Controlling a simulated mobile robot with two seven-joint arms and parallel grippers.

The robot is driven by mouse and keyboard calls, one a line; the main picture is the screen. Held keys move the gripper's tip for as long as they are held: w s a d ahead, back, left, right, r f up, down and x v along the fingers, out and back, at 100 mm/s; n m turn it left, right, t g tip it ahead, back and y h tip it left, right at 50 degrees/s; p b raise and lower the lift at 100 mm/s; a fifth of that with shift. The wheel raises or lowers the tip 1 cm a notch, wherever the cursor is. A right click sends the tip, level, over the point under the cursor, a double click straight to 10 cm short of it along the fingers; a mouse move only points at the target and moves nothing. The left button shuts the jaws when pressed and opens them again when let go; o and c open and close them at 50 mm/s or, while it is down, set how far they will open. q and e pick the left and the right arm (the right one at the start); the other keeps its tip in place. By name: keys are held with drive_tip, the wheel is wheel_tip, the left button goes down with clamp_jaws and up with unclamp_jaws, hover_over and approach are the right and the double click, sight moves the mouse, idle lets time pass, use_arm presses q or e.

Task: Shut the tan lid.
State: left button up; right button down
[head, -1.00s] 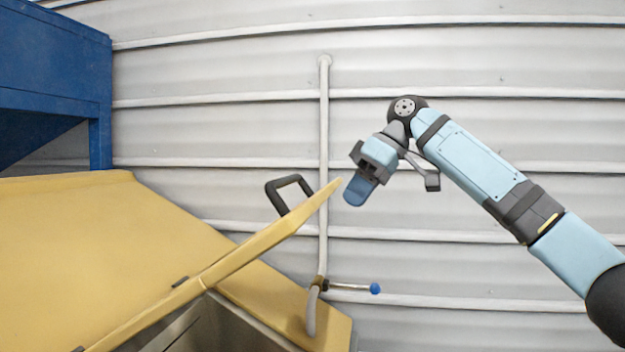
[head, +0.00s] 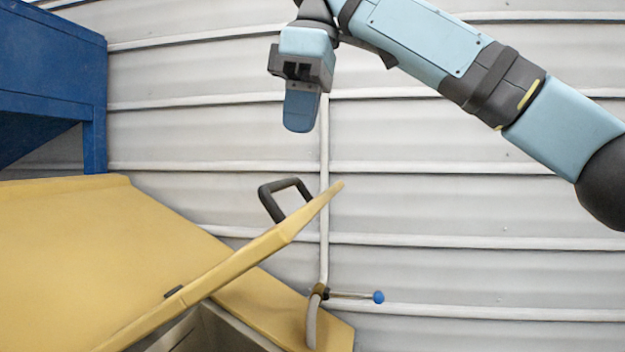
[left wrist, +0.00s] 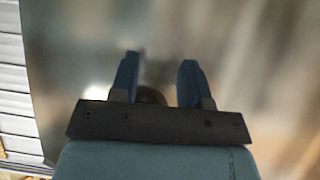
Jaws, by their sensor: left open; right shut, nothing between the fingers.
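The tan lid (head: 237,262) stands partly open in the head view, tilted up above the metal hopper opening (head: 215,333). A black handle (head: 272,204) is fixed to its upper face near the raised edge. My right gripper (head: 299,128) is shut and empty, above the handle and apart from it and the lid. My left gripper (left wrist: 158,78) shows only in the left wrist view, open, with its two blue fingers apart. A blurred grey-brown surface fills most of that view; I cannot tell what it is.
A blue steel structure (head: 50,75) stands at the upper left. A grey pipe (head: 324,220) with a blue-knobbed lever (head: 378,297) runs up the ribbed wall (head: 480,200) behind the lid. The space right of the lid looks clear.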

drive_tip(key=f, duration=0.4)
drive_tip(key=shift+w+a, duration=0.2)
drive_tip(key=shift+a, duration=0.15)
drive_tip(key=d+f, duration=0.1)
drive_tip(key=f, duration=0.1)
drive_tip(key=shift+s+d+f+p, duration=0.3)
drive_tip(key=shift+d+f+p, duration=0.05)
drive_tip(key=shift+p, duration=0.05)
drive_tip(key=shift+s+d+f, duration=0.1)
drive_tip(key=shift+d+f, duration=0.3)
use_arm(q)
drive_tip(key=shift+w+r, duration=0.25)
drive_tip(key=shift+w, duration=0.2)
use_arm(e)
drive_tip(key=shift+a+f, duration=0.1)
use_arm(q)
drive_tip(key=shift+s+a, duration=0.1)
drive_tip(key=shift+a, duration=0.05)
use_arm(e)
drive_tip(key=shift+a, duration=0.1)
